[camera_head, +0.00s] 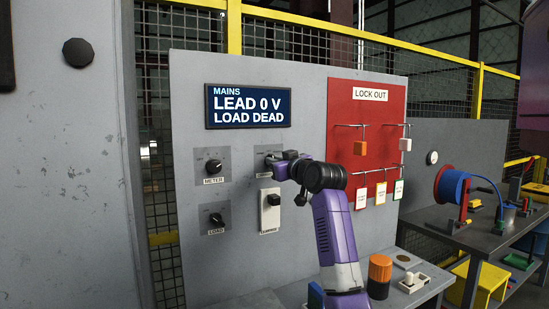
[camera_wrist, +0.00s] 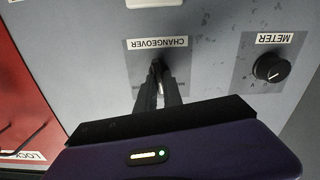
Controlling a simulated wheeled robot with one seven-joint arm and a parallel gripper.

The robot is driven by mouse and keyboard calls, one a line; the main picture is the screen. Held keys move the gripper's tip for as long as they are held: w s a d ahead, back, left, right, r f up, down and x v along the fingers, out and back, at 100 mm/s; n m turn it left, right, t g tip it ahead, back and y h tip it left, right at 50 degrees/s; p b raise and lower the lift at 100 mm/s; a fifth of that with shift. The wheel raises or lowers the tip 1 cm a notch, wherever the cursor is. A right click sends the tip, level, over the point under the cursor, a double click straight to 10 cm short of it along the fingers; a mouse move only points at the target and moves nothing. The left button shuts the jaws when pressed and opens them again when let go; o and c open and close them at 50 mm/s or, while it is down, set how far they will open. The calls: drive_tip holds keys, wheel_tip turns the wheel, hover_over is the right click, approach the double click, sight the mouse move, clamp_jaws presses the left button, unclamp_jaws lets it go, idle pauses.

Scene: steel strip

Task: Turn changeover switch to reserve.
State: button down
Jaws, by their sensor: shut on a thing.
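The changeover switch is on the grey panel (camera_head: 330,95). In the wrist view its label plate (camera_wrist: 150,50) reads CHANGEOVER, upside down. My gripper (camera_wrist: 158,75) is at the middle of that plate, with its two fingers close together and shut on the switch's knob. The fingers hide nearly all of the knob, so its pointing direction cannot be told. The display (camera_head: 248,107) reads MAINS, LEAD 0 V, LOAD DEAD.
The METER knob (camera_head: 213,166) is left of my gripper and the LOAD knob (camera_head: 216,219) is below that. A white switch box with a black handle (camera_head: 270,219) is just under my gripper. The red LOCK OUT board (camera_head: 372,112) with hanging tags is to the right.

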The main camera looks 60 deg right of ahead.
drive_tip(key=m+p, duration=0.3)
drive_tip(key=m, duration=0.3)
drive_tip(key=m+p, duration=0.2)
drive_tip(key=m, duration=0.3)
drive_tip(key=shift+s+d+f+m+p, duration=0.15)
drive_tip(key=shift+d+f+m+p, duration=0.05)
drive_tip(key=shift+m+p, duration=0.2)
idle(0.3)
drive_tip(key=c, duration=1.5)
unclamp_jaws()
drive_tip(key=shift+b+v, duration=1.05)
drive_tip(key=shift+v, duration=2.9)
drive_tip(key=shift+d, duration=0.1)
